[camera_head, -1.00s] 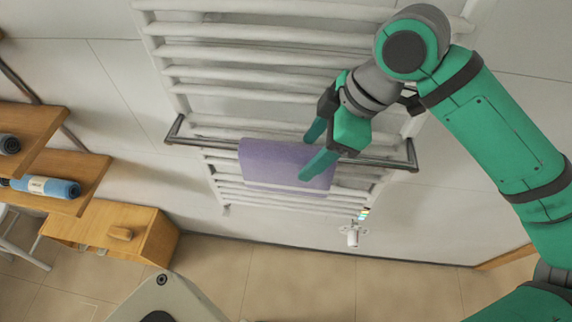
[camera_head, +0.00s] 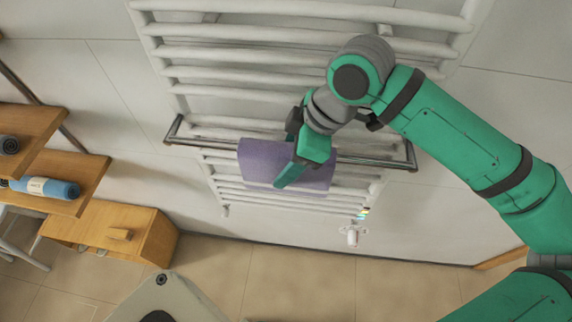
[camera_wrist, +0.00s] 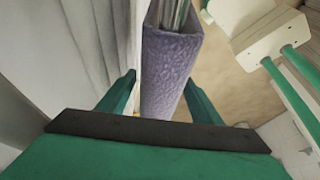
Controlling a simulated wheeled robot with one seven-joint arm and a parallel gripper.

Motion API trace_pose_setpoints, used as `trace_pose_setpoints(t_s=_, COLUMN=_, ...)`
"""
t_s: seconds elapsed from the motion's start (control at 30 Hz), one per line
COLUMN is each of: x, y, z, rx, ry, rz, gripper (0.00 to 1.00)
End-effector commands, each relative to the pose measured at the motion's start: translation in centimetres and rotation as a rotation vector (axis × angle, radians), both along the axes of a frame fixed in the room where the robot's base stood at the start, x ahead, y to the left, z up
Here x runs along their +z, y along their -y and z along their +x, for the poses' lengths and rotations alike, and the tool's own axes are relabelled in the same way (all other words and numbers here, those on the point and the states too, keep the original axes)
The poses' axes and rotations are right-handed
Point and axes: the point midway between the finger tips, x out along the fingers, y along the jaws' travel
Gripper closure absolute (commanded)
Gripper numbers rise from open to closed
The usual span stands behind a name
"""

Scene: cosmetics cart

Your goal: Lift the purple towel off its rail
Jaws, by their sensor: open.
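The purple towel (camera_head: 258,163) hangs folded over a dark metal rail (camera_head: 364,160) in front of the white radiator in the head view. My gripper (camera_head: 284,172) is in front of the towel's middle, and its near finger covers part of the cloth. In the wrist view the towel (camera_wrist: 168,70) runs up between the two spread fingers of my gripper (camera_wrist: 160,97). Gaps show on both sides, so the fingers look apart from the cloth.
The white radiator (camera_head: 240,52) is close behind the rail. Wooden shelves (camera_head: 70,178) with rolled towels (camera_head: 45,187) stand at the left, above a wooden cabinet (camera_head: 110,232). A small white fitting (camera_head: 352,235) sits below right of the towel. The floor below is largely clear.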

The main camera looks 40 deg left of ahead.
Motion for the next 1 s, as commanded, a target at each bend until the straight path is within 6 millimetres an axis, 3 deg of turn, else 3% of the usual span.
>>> trace_pose_setpoints(t_s=0.83, x=-0.49, y=0.02, z=0.01, rx=0.000, ry=0.000, rz=0.000, gripper=0.41)
trace_pose_setpoints(t_s=1.0, x=-0.49, y=0.04, z=0.02, rx=-0.001, ry=0.000, rz=0.000, gripper=0.79)
